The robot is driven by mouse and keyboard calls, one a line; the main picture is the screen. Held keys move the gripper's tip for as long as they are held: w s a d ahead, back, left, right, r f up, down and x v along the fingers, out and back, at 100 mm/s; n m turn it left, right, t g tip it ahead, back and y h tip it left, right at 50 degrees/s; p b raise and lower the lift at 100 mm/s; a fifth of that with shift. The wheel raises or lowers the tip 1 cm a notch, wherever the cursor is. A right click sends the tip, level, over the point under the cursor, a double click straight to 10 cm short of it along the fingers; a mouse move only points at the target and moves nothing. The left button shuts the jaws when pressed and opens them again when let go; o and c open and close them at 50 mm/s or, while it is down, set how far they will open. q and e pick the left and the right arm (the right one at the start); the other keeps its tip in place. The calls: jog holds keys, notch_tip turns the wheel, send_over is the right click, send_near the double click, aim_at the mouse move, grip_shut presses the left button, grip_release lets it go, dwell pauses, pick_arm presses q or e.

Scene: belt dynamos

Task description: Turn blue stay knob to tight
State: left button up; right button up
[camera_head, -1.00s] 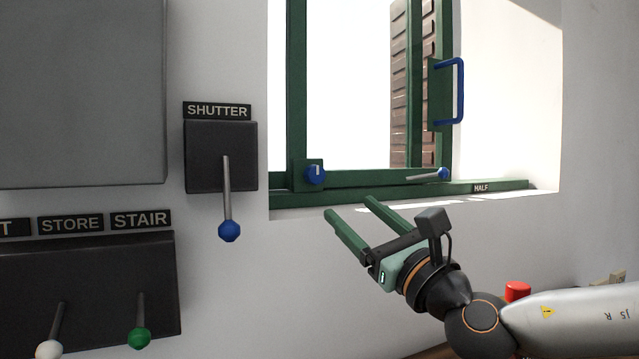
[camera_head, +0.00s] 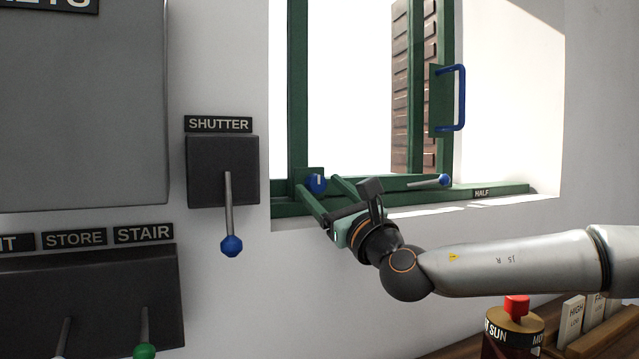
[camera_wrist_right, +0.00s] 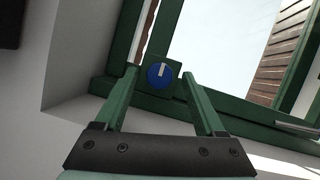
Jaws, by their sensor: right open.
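The blue stay knob (camera_head: 316,183) sits on a green block at the lower left corner of the green window frame. It has a white mark on its face. My right gripper (camera_head: 318,184) is open, with its green fingers reaching up toward the knob. In the right wrist view the knob (camera_wrist_right: 160,76) shows between and just beyond the two fingertips (camera_wrist_right: 161,80), with a gap on each side. The fingers do not visibly touch the knob. My left gripper is in no view.
A stay bar with a blue ball end (camera_head: 443,180) runs along the sill, near a HALF label (camera_head: 482,193). A SHUTTER lever (camera_head: 230,245) hangs left of the window. A blue handle (camera_head: 459,98) is on the sash. A red-topped drum (camera_head: 516,306) stands at lower right.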

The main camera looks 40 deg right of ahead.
jog(key=shift+x, duration=0.8)
jog(key=shift+c, duration=0.2)
grip_shut()
